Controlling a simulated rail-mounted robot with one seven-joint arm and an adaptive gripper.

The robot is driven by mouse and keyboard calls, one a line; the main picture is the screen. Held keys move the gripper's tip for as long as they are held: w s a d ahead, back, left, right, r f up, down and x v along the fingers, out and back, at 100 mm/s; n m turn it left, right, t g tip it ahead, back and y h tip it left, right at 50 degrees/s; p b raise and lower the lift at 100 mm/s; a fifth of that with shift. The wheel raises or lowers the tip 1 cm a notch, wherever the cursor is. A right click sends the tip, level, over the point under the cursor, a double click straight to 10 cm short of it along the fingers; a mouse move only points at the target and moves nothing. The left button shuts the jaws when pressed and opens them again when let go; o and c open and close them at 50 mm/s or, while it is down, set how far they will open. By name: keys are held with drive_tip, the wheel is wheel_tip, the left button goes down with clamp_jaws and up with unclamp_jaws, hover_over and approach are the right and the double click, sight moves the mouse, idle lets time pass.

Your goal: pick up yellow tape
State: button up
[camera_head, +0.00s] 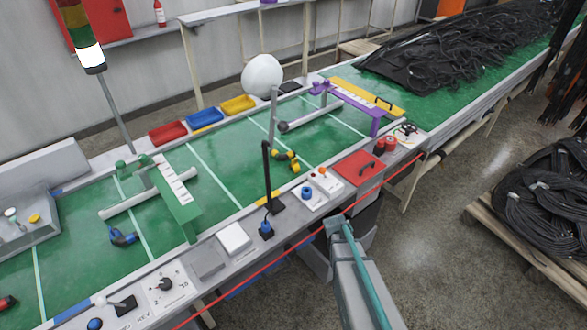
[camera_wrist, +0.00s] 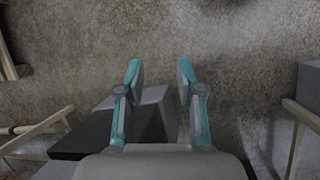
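No roll clearly readable as yellow tape shows. Yellow items in the head view are a small yellow round piece (camera_head: 34,218) on a grey tray at the far left, a curved yellow-and-black piece (camera_head: 288,158) on the green belt, and a short yellow strip (camera_head: 268,198) by the black stand; I cannot tell which is the tape. In the wrist view my gripper (camera_wrist: 158,68) is open and empty, its two teal-and-grey fingers apart above bare concrete floor. None of the yellow items shows in the wrist view.
The green conveyor (camera_head: 225,160) crosses the head view. A red cord (camera_head: 290,250) runs along its near edge. Blue, red and yellow trays (camera_head: 238,104) line the back. A purple bracket (camera_head: 350,100) and a green bracket (camera_head: 178,205) stand over the belt. Black hoses (camera_head: 550,190) lie at right.

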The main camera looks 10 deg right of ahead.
drive_tip(key=w+d+r+n+t+h+b, duration=0.1)
drive_tip(key=w+d+r+b, duration=0.1)
drive_tip(key=w+d+r, duration=0.65)
drive_tip(key=w+d+r+n+t+h+b, duration=0.15)
drive_tip(key=w+d+r, duration=0.4)
drive_tip(key=w, duration=0.55)
wheel_tip(320, 180, up, 14)
drive_tip(key=r+n+t+y+b, duration=0.1)
drive_tip(key=n+y+b, duration=0.35)
drive_tip(key=n, duration=1.25)
hover_over(294, 164)
drive_tip(key=p, duration=0.1)
drive_tip(key=y, duration=0.1)
drive_tip(key=shift+w+f+p, duration=0.1)
drive_tip(key=shift+f+p, duration=0.2)
drive_tip(key=shift+f, duration=0.3)
wheel_tip(294, 164, down, 10)
drive_tip(key=shift+w+d+r+p, duration=0.1)
drive_tip(key=shift+p, duration=1.15)
clamp_jaws()
